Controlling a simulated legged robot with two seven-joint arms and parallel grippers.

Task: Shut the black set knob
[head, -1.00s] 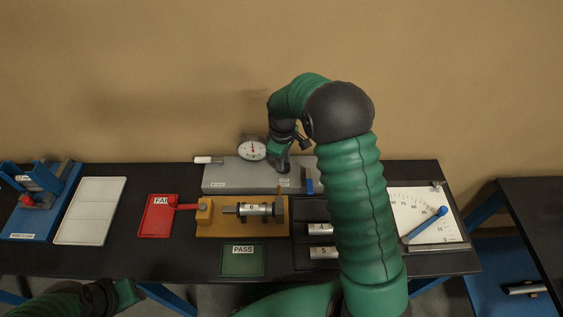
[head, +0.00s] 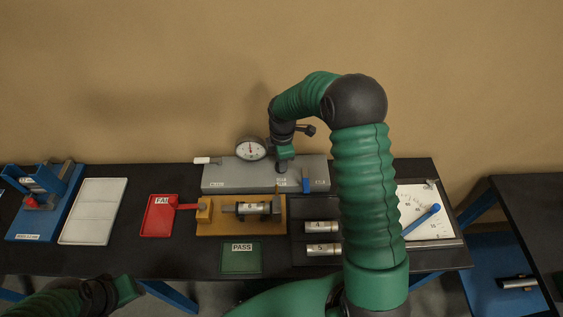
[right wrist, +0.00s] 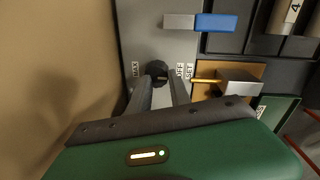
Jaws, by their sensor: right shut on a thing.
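The black set knob (right wrist: 157,70) is a small dark round knob on the grey panel, between the labels MAX, OFF and SET in the right wrist view. My right gripper (right wrist: 160,82) is shut on it, with one finger on each side. In the head view the right gripper (head: 284,166) points down at the grey gauge base (head: 225,176), and it hides the knob there. The knob's exact pointing direction is hard to read. My left gripper (head: 128,289) is at the lower left, away from the knob; its jaws are unclear.
A round dial gauge (head: 251,148) stands left of the right gripper. A blue lever (head: 306,184) is on the base to the right. In front are a wooden fixture (head: 205,212) with a metal cylinder, a red FAIL tray (head: 155,226) and a green PASS tray (head: 241,262).

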